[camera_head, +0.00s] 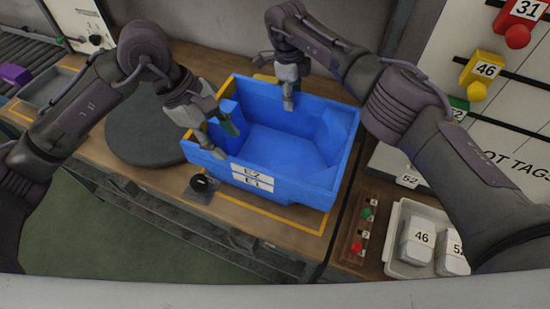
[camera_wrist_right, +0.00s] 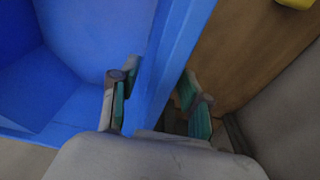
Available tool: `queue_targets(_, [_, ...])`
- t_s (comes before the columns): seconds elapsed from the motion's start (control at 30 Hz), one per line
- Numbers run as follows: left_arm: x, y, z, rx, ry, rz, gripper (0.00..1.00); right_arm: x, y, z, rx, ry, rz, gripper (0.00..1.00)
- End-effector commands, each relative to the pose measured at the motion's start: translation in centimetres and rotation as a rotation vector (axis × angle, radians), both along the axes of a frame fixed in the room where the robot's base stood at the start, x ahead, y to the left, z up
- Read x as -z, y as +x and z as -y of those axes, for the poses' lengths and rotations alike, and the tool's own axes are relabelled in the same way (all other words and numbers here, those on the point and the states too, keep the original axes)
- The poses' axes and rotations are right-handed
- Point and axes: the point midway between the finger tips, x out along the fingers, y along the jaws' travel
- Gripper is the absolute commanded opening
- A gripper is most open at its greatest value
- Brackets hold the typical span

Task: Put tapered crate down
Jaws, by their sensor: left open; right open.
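The tapered crate (camera_head: 290,140) is blue and open-topped, with labels E2 and E1 one above the other on its front wall. It stands upright at the yellow outline on the wooden bench; a second, nested crate cannot be told. My left gripper (camera_head: 220,138) is open at the crate's left side, its fingers by the left wall. My right gripper (camera_head: 287,100) is open at the back wall. In the right wrist view the crate wall (camera_wrist_right: 170,60) runs between the open fingers of my right gripper (camera_wrist_right: 158,100), with one finger inside the crate and one outside.
A dark round turntable (camera_head: 145,135) is left of the crate. A black knob (camera_head: 200,184) sits near its front left corner. To the right are a button strip (camera_head: 362,225) and a white tray (camera_head: 397,262) with numbered blocks. A tag board (camera_head: 515,100) stands at the back right.

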Motion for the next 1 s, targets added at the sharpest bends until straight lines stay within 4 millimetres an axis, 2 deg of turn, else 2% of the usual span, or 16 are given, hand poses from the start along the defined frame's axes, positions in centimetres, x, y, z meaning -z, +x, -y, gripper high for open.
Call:
queue_targets(0.3, [0.0,0.0,0.0,0.000,0.000,0.001,0.44,-6.8,0.4,-0.8,0.000,-0.001,0.004,0.47])
queue_targets(0.5, [0.0,0.0,0.0,0.000,0.000,0.001,0.44,-9.6,0.4,-1.1,0.000,-0.002,0.001,0.47])
queue_targets(0.63, [0.0,0.0,0.0,0.000,0.000,0.001,0.44,-10.3,0.4,-1.1,0.001,-0.001,0.001,0.47])
queue_targets(1.0, [0.0,0.0,0.0,0.000,0.000,0.001,0.44,-10.4,0.4,-1.2,0.000,-0.001,0.001,0.47])
